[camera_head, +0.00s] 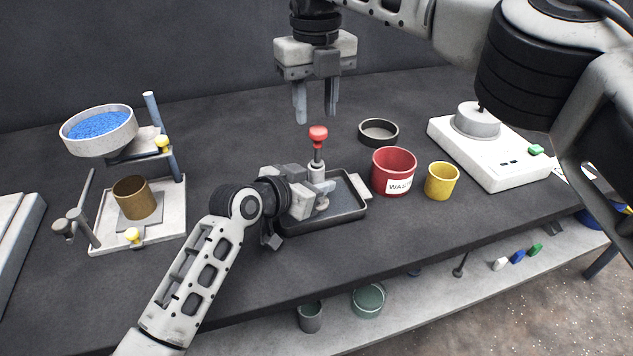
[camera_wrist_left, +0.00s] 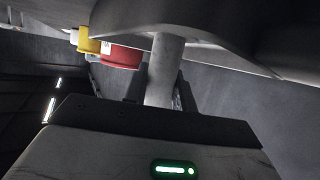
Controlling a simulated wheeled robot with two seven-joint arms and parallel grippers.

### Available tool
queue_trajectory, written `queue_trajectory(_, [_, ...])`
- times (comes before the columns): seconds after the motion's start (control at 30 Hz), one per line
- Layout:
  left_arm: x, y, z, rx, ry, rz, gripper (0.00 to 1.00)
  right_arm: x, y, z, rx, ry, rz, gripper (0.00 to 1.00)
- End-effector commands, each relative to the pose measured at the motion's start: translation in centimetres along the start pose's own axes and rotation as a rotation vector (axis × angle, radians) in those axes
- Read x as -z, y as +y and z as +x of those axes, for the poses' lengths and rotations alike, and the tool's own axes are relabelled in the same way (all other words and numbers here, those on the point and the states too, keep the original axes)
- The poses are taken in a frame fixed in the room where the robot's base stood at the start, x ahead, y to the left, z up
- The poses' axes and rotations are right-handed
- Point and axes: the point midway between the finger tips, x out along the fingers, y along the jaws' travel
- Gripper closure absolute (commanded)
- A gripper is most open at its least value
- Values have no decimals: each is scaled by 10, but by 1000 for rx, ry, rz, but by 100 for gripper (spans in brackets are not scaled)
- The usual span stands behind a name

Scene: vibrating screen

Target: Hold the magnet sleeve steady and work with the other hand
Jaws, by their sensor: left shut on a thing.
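The magnet sleeve (camera_head: 316,173) is a grey upright cylinder with a red knob (camera_head: 318,133) on a thin rod at its top. It stands over the black tray (camera_head: 351,210). My left gripper (camera_head: 314,192) is shut on the sleeve from the left side. In the left wrist view a grey cylinder (camera_wrist_left: 164,72), apparently the sleeve, rises beyond the gripper body. My right gripper (camera_head: 316,103) hangs above the red knob, pointing down, its two fingers apart with nothing between them. The sleeve's lower end is partly hidden by my left gripper.
A red waste cup (camera_head: 393,171), a yellow cup (camera_head: 441,181) and a shallow dark dish (camera_head: 378,132) stand right of the tray. A white device (camera_head: 490,152) is farther right. At left stands a screen rig with a bowl of blue grains (camera_head: 98,127) and a brown cup (camera_head: 133,198).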

Motion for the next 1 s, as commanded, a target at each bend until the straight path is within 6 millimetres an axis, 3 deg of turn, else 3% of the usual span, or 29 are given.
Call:
queue_trajectory(0.8, [-6, 0, 1, -1, -7, -1, 96, 0, 0, 1, 0, 0, 0, 64])
queue_trajectory(0.87, [-6, 0, 2, -1, -8, -1, 96, 0, 0, 1, 0, 0, 1, 50])
queue_trajectory(1.0, [-7, 0, 2, -1, -10, -2, 96, 3, 3, 4, 17, 6, 42, 50])
